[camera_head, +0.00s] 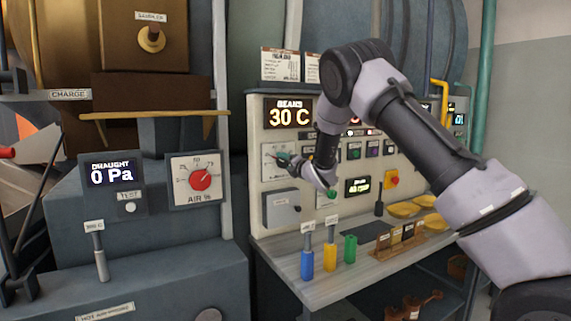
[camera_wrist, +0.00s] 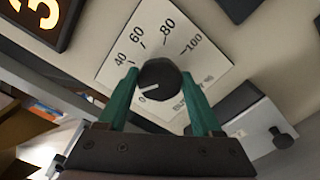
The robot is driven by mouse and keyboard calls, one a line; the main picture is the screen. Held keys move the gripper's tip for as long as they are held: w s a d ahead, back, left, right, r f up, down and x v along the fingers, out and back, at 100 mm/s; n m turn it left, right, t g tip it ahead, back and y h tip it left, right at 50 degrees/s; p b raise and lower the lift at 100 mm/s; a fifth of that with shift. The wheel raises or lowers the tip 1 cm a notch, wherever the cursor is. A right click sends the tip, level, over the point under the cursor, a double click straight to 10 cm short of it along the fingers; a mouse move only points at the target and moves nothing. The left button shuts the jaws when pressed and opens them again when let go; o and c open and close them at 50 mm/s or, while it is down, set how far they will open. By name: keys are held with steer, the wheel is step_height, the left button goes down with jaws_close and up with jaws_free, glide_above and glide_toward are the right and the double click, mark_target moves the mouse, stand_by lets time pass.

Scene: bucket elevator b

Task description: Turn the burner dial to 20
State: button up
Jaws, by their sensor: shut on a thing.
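The burner dial is a black round knob (camera_wrist: 161,77) on a white scale plate (camera_wrist: 125,42) in the wrist view. The marks 0, 40, 60, 80 and 100 can be read; the 20 mark is hidden behind the left finger. A white pointer line on the knob points to the lower left, close to the 0 mark. My gripper (camera_wrist: 160,84) has its green fingers on both sides of the knob and is shut on it. In the head view my gripper (camera_head: 287,160) covers much of the same plate (camera_head: 271,148).
A display above the dial (camera_head: 289,114) reads 30 C. A grey box with a knob (camera_head: 283,208) is below it. Buttons (camera_head: 372,149) lie to the right. Blue, yellow and green handles (camera_head: 329,257) stand on the shelf below. The red air dial (camera_head: 200,180) is at left.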

steer(key=shift+f, duration=0.15)
stand_by(0.3)
steer(key=o, duration=1.3)
steer(key=shift+o, duration=0.2)
steer(key=v, duration=1)
steer(key=shift+s+d, duration=0.25)
steer(key=shift+s, duration=0.1)
